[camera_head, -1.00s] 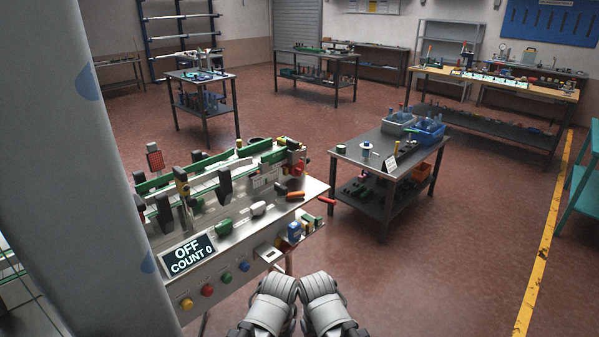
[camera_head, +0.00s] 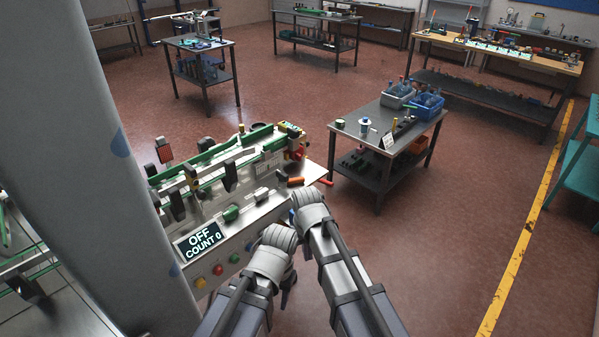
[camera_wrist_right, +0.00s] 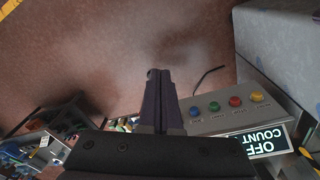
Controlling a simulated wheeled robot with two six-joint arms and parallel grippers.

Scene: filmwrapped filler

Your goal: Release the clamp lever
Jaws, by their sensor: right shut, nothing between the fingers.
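The bench machine (camera_head: 235,228) stands left of centre in the head view, with green rails, black clamp-like parts and a display reading OFF, COUNT 0. An orange handle (camera_head: 296,181) and a red handle (camera_head: 326,182) show at its right end; I cannot tell which is the clamp lever. My right gripper (camera_head: 293,214) is by the machine's front right edge, below these handles, apart from them. Its fingers are together and empty in the right wrist view (camera_wrist_right: 153,90). My left gripper (camera_head: 287,288) is lower, in front of the machine; its fingers are mostly hidden.
Yellow, red, green and blue buttons (camera_head: 218,269) line the machine's front panel. A grey pillar (camera_head: 80,150) blocks the far left. A dark table (camera_head: 360,135) with blue bins (camera_head: 427,106) stands behind right. The red floor on the right is free.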

